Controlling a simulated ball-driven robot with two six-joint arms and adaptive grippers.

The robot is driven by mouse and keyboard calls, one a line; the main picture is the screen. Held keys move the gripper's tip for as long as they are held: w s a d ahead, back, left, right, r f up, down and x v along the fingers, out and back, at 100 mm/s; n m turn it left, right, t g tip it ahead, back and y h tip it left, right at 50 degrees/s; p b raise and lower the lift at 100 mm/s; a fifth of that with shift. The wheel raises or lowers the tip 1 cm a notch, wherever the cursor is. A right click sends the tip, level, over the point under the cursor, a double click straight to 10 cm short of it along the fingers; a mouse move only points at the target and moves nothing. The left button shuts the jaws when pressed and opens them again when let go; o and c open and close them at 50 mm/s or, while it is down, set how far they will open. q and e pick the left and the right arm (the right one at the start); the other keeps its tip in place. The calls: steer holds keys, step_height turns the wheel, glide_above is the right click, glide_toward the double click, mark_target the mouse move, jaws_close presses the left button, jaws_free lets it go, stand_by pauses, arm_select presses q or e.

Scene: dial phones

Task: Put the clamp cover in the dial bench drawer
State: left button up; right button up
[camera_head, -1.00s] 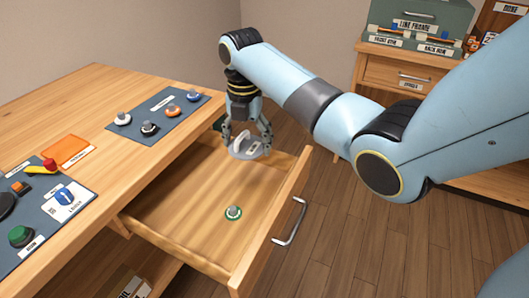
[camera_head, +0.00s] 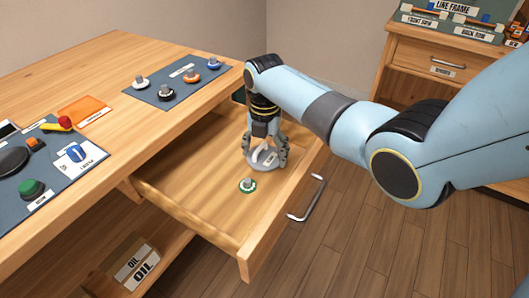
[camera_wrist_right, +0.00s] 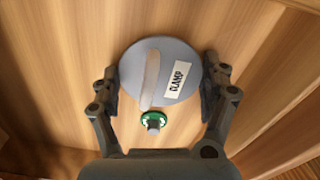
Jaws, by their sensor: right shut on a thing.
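The clamp cover (camera_wrist_right: 182,61) is a round grey disc with a raised bar and a label reading CLAMP. My right gripper (camera_wrist_right: 160,88) is shut on it, with a finger at each side. In the head view the clamp cover (camera_head: 262,160) is held inside the open dial bench drawer (camera_head: 195,204), low over its floor; whether it touches the floor I cannot tell. The gripper (camera_head: 266,152) points down there. A green and white knob (camera_head: 247,185) stands on the drawer floor just in front of the cover, and also shows in the wrist view (camera_wrist_right: 153,121). My left gripper is not in view.
The bench top (camera_head: 115,62) holds a dark mat with several knobs (camera_head: 178,84) and another mat (camera_head: 60,160) with a green button. The drawer front (camera_head: 283,215) has a metal handle (camera_head: 308,198). A second cabinet (camera_head: 435,62) stands at the back right. The drawer's front-left floor is clear.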

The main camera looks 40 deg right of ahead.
mark_target(265, 155)
steer(key=o, duration=1.1)
step_height(265, 155, up, 12)
steer(key=p, duration=0.3)
